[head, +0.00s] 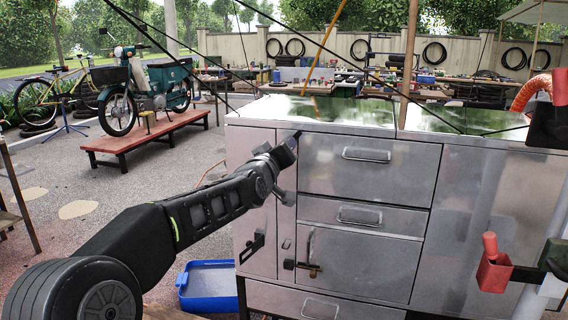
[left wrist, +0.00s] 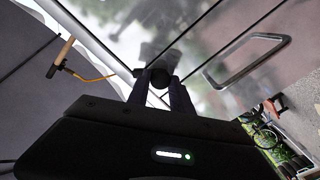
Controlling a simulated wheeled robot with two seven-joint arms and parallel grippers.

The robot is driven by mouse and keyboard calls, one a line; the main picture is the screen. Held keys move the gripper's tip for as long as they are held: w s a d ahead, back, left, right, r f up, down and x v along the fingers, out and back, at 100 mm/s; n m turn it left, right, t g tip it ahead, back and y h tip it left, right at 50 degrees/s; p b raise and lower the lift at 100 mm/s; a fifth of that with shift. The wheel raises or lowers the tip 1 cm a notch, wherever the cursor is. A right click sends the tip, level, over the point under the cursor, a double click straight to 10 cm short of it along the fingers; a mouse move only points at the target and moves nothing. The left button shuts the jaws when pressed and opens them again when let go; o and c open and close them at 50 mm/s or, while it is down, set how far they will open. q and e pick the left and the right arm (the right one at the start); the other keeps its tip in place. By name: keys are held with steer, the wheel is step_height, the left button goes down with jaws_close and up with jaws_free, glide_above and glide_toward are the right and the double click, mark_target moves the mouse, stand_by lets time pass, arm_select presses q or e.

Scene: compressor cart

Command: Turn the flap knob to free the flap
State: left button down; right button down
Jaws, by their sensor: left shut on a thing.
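My left gripper (head: 291,142) reaches the upper front of the grey metal cart, by the seam left of the top drawer (head: 335,180). In the left wrist view my left gripper (left wrist: 166,88) is shut on a small dark knob (left wrist: 160,72) in front of the shiny metal face. In the head view the fingers and arm hide the knob. Which panel is the flap, and how far the knob is turned, I cannot tell. My right gripper is not in view.
The drawers have bar handles, one at the top (head: 367,154). A red holder (head: 494,272) stands at the right. A blue bin (head: 208,286) sits on the ground left of the cart.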

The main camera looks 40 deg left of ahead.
arm_select(q)
steer(key=n+b, duration=0.4)
steer(key=n, duration=0.4)
steer(key=shift+f, duration=0.1)
stand_by(0.5)
steer(key=c, duration=1.1)
jaws_free()
steer(key=shift+c, duration=0.2)
steer(key=v, duration=0.7)
steer(key=shift+s, duration=0.35)
